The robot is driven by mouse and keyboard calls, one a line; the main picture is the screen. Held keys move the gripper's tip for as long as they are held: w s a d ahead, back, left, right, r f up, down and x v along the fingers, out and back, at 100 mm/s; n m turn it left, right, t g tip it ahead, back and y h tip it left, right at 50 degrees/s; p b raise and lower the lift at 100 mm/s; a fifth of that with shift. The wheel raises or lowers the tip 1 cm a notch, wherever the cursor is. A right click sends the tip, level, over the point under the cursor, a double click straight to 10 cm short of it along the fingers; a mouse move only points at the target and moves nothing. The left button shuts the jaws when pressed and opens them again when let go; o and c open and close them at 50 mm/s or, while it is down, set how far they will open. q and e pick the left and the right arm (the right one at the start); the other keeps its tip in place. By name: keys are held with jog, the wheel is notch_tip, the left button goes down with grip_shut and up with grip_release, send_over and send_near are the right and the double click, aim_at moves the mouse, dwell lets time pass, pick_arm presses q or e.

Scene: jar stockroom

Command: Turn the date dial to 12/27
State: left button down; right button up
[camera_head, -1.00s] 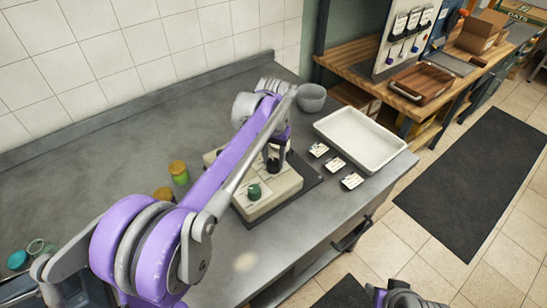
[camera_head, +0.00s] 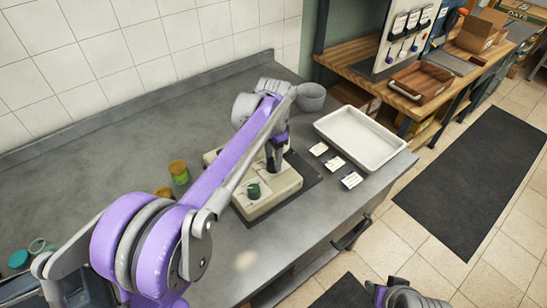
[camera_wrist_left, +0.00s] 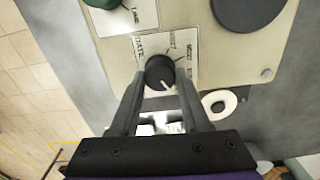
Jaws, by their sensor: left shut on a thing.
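The beige machine (camera_head: 270,203) stands on the grey counter. Its black date dial (camera_wrist_left: 159,70) has a pale pointer line and sits on a white label with printed words around it, too small to read surely. My left gripper (camera_head: 274,167) reaches down onto the machine. In the left wrist view my left gripper (camera_wrist_left: 161,82) has one finger on each side of the dial and is shut on it. The dial is largely hidden by the gripper in the head view. A green knob (camera_head: 253,191) sits on the machine's near part, with its own label in the wrist view.
A white tray (camera_head: 325,128) stands right of the machine, with several small cards (camera_head: 334,162) between them. A jar with a yellow-orange lid (camera_head: 178,170) stands left of the machine. The counter's back left is clear.

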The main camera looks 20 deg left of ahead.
aim_at(273, 161)
dwell(0.4)
pick_arm(q)
jog(key=shift+c, duration=1.9)
grip_release()
notch_tip(273, 161, up, 11)
jog(key=shift+p, duration=0.4)
jog(key=shift+f, duration=0.1)
